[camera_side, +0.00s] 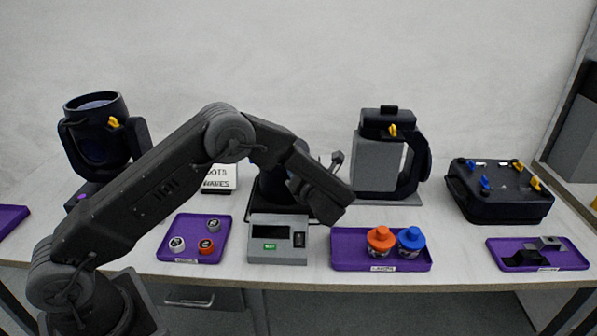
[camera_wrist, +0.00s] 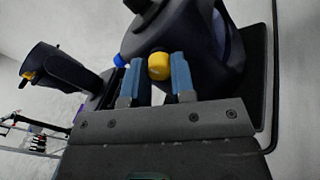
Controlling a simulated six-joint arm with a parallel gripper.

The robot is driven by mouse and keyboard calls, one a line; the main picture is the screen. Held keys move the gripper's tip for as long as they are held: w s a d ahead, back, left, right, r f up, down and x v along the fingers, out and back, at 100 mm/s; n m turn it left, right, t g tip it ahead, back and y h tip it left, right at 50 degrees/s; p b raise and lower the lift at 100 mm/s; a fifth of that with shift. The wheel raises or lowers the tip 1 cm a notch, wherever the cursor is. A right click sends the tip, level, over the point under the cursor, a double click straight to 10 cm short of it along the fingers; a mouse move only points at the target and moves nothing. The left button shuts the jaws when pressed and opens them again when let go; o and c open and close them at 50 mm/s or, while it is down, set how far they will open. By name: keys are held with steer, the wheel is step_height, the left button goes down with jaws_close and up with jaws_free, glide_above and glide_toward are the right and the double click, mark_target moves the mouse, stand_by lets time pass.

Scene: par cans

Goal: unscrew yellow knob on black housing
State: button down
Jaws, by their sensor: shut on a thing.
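The yellow knob (camera_wrist: 159,66) sits between the two blue-padded fingers of my gripper (camera_wrist: 160,78) in the wrist view. The fingers are shut on it, one on each side. Behind it is the black housing (camera_wrist: 195,32), which the knob appears to be still against; how far it is screwed in cannot be told. In the side view the black housing (camera_side: 268,187) stands mid-table, largely covered by my arm. The knob and my fingertips are hidden there.
A grey device (camera_side: 277,250) stands in front of the housing. Purple trays (camera_side: 172,227) and (camera_side: 345,262) flank it, the right one holding orange and blue capped cans (camera_side: 380,240). Other black fixtures with yellow knobs stand at left (camera_side: 138,135) and right (camera_side: 420,165).

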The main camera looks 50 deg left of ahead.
steer(key=n, duration=3.3)
steer(key=shift+a, duration=0.1)
steer(key=shift+n, duration=0.3)
steer(key=c, duration=0.9)
jaws_free()
steer(key=shift+c, duration=0.2)
